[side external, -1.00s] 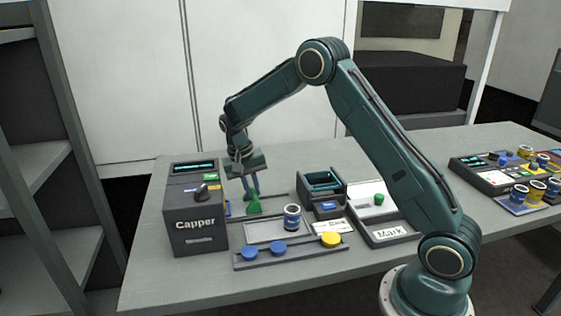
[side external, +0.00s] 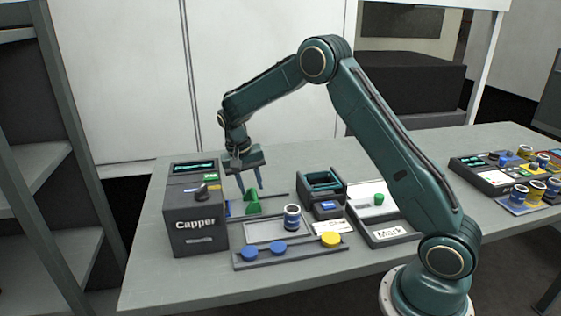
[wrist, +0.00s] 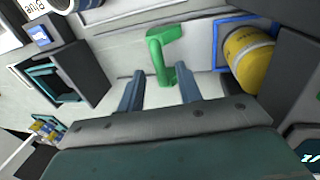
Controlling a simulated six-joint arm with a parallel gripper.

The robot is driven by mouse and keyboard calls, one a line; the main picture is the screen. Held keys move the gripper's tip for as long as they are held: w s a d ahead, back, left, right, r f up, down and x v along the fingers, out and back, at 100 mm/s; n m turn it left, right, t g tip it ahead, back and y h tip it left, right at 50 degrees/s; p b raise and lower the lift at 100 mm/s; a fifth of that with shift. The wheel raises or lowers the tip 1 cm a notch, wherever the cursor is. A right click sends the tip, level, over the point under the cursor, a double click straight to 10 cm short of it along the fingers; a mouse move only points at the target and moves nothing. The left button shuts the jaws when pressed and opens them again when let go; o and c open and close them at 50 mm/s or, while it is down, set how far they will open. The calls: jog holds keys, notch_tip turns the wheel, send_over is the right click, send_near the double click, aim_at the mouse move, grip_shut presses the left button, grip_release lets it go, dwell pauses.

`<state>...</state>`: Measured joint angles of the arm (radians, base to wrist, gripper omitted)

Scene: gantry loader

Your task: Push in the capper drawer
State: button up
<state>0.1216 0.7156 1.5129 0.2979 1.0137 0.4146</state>
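The capper (side external: 195,222) is a dark box with a screen and dial at the table's left end. Its drawer shows as a pale plate (wrist: 205,82) with an upright green handle (wrist: 160,50), also in the side view (side external: 252,203). A blue frame (wrist: 217,45) at the drawer's capper end holds a yellow can (wrist: 248,58), partly covered by the dark capper body. My gripper (side external: 252,190) is open above the handle; in the wrist view its two fingers (wrist: 160,70) are apart, with the handle between and beyond them. Contact cannot be told.
A dark open-topped box (side external: 322,185) and a marking tray (side external: 391,235) stand to the right. More cans (side external: 520,193) sit at the far right.

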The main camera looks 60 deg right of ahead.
notch_tip(320, 180, up, 12)
jog(key=w+a, duration=0.1)
jog(key=shift+w+a+r, duration=0.15)
jog(key=shift+w+a, duration=0.15)
jog(key=shift+a, duration=0.1)
dwell(0.4)
jog(key=shift+d, duration=0.1)
jog(key=c, duration=0.6)
jog(key=shift+d, duration=0.3)
grip_shut()
jog(key=s+d+f+n+t+y, duration=0.1)
jog(key=s+d+f, duration=0.15)
jog(key=d, duration=0.35)
jog(key=s+d+f+t, duration=0.1)
jog(key=s+d+f, duration=0.1)
jog(key=d+f, duration=0.3)
jog(key=s+r+m+t+y, duration=0.1)
jog(key=s+r+t+y, duration=0.1)
jog(key=s+t+y, duration=0.3)
jog(key=shift+s+d+y, duration=0.25)
jog(key=shift+s+y, duration=0.45)
jog(key=shift+s, duration=0.55)
